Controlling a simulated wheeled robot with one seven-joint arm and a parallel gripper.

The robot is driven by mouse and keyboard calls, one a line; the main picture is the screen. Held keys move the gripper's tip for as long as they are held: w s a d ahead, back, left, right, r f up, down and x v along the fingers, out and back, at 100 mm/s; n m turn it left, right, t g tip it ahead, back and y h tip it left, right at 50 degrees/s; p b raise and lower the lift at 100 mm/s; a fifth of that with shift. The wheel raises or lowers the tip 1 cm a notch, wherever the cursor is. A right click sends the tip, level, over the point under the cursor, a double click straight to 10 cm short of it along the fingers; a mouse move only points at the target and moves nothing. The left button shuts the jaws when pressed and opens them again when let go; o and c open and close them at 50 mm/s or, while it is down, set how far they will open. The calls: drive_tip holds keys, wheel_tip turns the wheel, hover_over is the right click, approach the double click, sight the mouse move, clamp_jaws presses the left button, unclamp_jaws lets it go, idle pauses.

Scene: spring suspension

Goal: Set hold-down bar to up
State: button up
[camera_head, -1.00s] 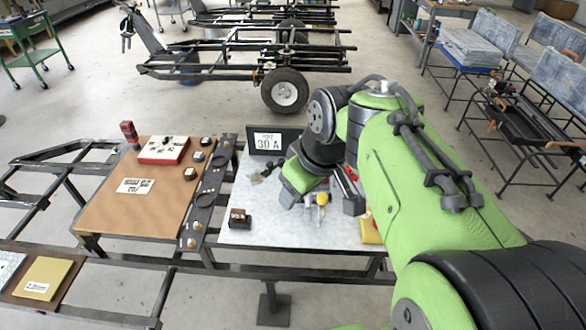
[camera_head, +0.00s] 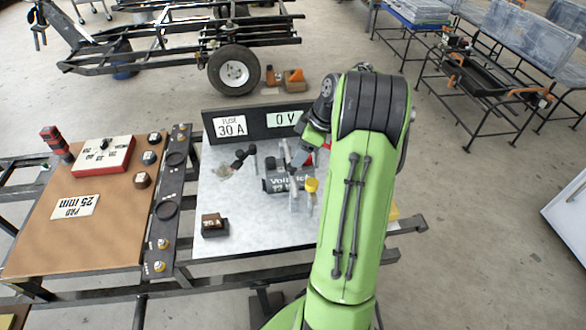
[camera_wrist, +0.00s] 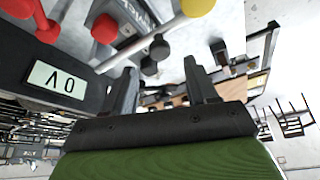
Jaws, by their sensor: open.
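A dark box with white lettering (camera_head: 278,184) stands on the pale tabletop, with thin grey posts and a yellow knob (camera_head: 311,185) at its front. In the wrist view, a pale rod (camera_wrist: 128,52) runs slantwise past the fingertips, near a black knob (camera_wrist: 159,49), red knobs (camera_wrist: 104,28) and the yellow knob (camera_wrist: 197,7). I cannot tell for sure which part is the hold-down bar. My gripper (camera_wrist: 163,75) is open, with nothing seen between its fingers. In the head view my gripper is beside the box's upper right, partly hidden by my arm.
A dark panel with "FUSE 30 A" and "0 V" signs (camera_head: 258,122) stands along the table's back edge. A small brown and black block (camera_head: 214,226) is at front left. A brown board (camera_head: 95,235) with a red control box (camera_head: 103,157) lies left.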

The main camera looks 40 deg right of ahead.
drive_tip(key=b+x, duration=0.1)
drive_tip(key=x, duration=0.4)
drive_tip(key=shift+w+f, duration=0.1)
drive_tip(key=shift+f, duration=0.1)
drive_tip(key=shift+c, duration=0.2)
clamp_jaws()
